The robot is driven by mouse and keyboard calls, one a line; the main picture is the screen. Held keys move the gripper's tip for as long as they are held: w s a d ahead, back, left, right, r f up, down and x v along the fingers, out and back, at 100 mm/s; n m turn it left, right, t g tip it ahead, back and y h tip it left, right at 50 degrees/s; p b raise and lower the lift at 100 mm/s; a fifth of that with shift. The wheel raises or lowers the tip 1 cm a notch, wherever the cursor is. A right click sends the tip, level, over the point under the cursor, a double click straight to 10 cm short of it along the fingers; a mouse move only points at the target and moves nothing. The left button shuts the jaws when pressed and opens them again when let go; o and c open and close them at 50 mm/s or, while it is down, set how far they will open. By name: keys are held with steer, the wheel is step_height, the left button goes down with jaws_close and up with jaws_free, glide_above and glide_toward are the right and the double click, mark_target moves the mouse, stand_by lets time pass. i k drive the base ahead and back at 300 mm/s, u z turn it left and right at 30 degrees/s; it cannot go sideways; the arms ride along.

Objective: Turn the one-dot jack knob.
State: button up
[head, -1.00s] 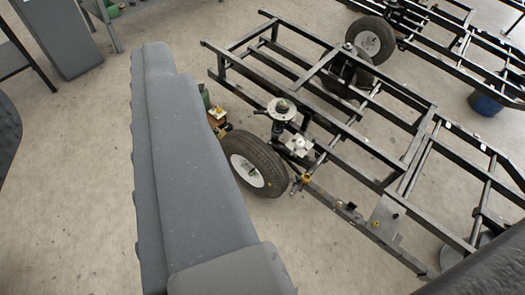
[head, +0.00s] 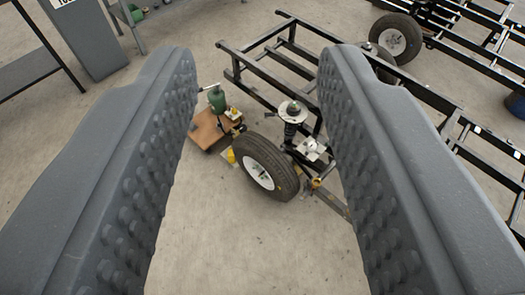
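My gripper (head: 262,75) is open, with its two grey studded fingers standing wide apart and nothing between them. Beyond the gap, lower down, a green bottle-shaped jack (head: 216,98) stands on a small wooden board (head: 208,130) left of a wheel. A thin light handle sticks out to the left from its top. Dots on a knob are too small to make out. The jack is apart from my gripper, close to the left finger in the picture.
A tyre with a white rim (head: 262,168) and a spring strut (head: 292,115) sit on a black frame (head: 285,62), partly hidden by the right finger. A grey cabinet (head: 88,40) stands at upper left. Bare floor (head: 250,250) lies in front of the wheel.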

mark_target(243, 128)
steer(key=z, duration=0.05)
steer(key=i, duration=1)
steer(key=u, duration=0.05)
